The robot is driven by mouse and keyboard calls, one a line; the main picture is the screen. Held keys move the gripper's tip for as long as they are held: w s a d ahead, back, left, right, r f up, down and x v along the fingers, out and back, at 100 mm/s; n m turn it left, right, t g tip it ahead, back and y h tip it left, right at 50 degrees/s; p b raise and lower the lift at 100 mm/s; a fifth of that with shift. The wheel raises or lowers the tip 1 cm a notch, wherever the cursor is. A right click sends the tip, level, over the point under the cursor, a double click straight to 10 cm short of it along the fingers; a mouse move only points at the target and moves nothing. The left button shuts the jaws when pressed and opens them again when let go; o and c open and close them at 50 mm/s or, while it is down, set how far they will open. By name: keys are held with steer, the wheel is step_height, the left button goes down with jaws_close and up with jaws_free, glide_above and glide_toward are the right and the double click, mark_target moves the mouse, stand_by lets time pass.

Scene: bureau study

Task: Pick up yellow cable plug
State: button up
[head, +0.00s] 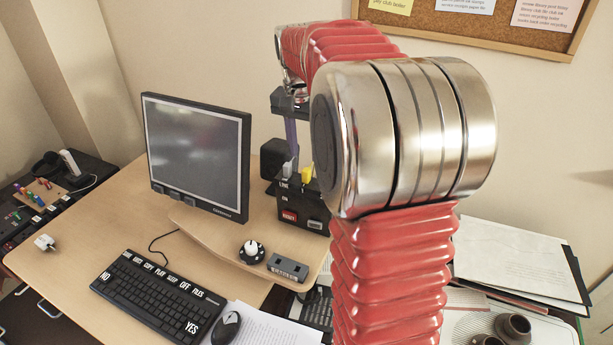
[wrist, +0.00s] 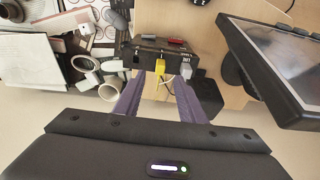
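The yellow cable plug (head: 307,174) sits in the top of a dark box (head: 317,224) behind the monitor's right side. In the wrist view the yellow plug (wrist: 160,67) shows between the ends of my two purple fingers, with a yellow cable hanging below it. My gripper (wrist: 159,78) is open, its fingers apart on either side of the plug and not visibly touching it. In the head view my gripper (head: 291,140) points down above the box, partly hidden by my arm.
A white plug (head: 287,169) stands left of the yellow one and appears near a fingertip in the wrist view (wrist: 186,70). The monitor (head: 197,152) is close on the left. A keyboard (head: 158,296) and mouse (head: 227,327) lie in front. Mugs (head: 513,327) stand at right.

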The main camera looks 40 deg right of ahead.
mark_target(306, 169)
steer(key=shift+w+d+f, duration=0.1)
steer(key=shift+d+f, duration=0.05)
steer(key=shift+f, duration=1.25)
steer(key=shift+w+d+f, duration=0.15)
steer(key=shift+f, duration=1.15)
steer(key=shift+w+d+f, duration=0.1)
steer(key=shift+d+f, duration=0.05)
steer(key=shift+f, duration=1.15)
jaws_close()
